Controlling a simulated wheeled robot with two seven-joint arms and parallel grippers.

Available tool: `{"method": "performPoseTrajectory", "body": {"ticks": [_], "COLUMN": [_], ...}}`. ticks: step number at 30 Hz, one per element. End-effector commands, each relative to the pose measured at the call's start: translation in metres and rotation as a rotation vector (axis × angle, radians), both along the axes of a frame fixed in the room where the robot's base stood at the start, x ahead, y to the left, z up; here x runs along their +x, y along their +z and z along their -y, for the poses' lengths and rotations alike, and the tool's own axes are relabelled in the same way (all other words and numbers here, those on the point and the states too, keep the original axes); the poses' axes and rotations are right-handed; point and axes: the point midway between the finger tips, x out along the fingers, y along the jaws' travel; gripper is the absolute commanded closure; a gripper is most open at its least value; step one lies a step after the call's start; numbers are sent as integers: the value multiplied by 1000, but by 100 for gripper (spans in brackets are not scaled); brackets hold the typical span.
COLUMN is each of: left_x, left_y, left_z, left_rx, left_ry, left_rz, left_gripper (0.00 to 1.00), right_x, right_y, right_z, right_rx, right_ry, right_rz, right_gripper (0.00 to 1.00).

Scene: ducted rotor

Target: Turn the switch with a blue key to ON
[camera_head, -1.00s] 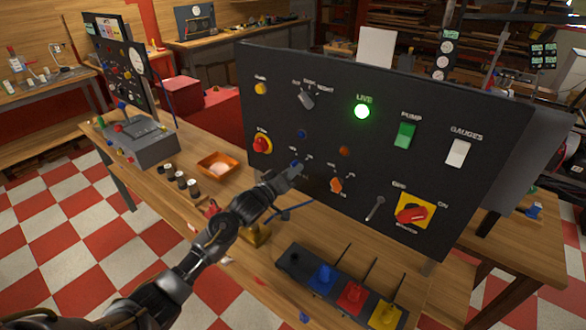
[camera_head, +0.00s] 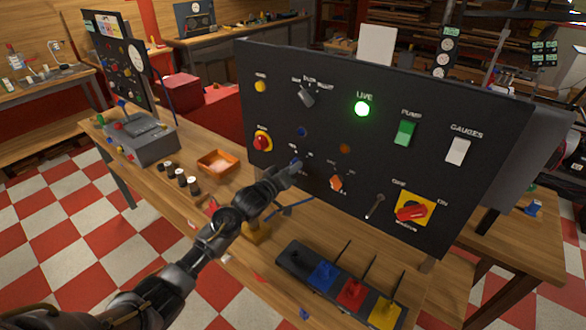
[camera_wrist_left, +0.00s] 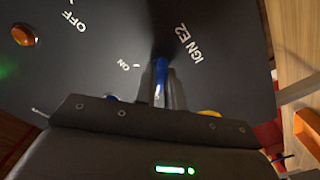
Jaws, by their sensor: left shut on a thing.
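The blue key (camera_wrist_left: 161,70) stands in its switch on the black panel (camera_head: 440,105), seen on edge in the left wrist view. The labels ON, OFF and IGN E2 are printed around it, with ON close beside the key. My left gripper (camera_head: 291,168) is at the lower left part of the panel in the head view, shut on the blue key. In the left wrist view its dark fingers (camera_wrist_left: 160,90) close around the key. The gripper hides most of the switch in the head view, and I cannot tell which mark the key points to.
A green LIVE lamp (camera_head: 362,109) is lit.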

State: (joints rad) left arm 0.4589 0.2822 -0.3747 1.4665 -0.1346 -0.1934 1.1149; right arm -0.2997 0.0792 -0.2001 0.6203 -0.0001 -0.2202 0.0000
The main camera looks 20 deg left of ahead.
Motion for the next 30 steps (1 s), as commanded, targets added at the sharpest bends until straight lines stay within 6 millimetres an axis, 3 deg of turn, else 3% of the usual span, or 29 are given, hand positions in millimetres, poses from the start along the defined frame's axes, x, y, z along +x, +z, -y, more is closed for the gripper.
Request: {"method": "performPoseTrajectory", "body": {"ticks": [11,30], "left_x": [0,0], "left_y": [-1,-2], "left_z": [0,-1], "left_rx": [204,768], "left_ry": [0,-1], "left_rz": [81,306], "left_gripper": [100,100], "right_x": [0,0], "right_y": [-3,-17], "right_z": [0,0], "right_rx": [0,0], "right_ry": [0,0], "right_rz": [0,0], "right_gripper": [100,100]}}
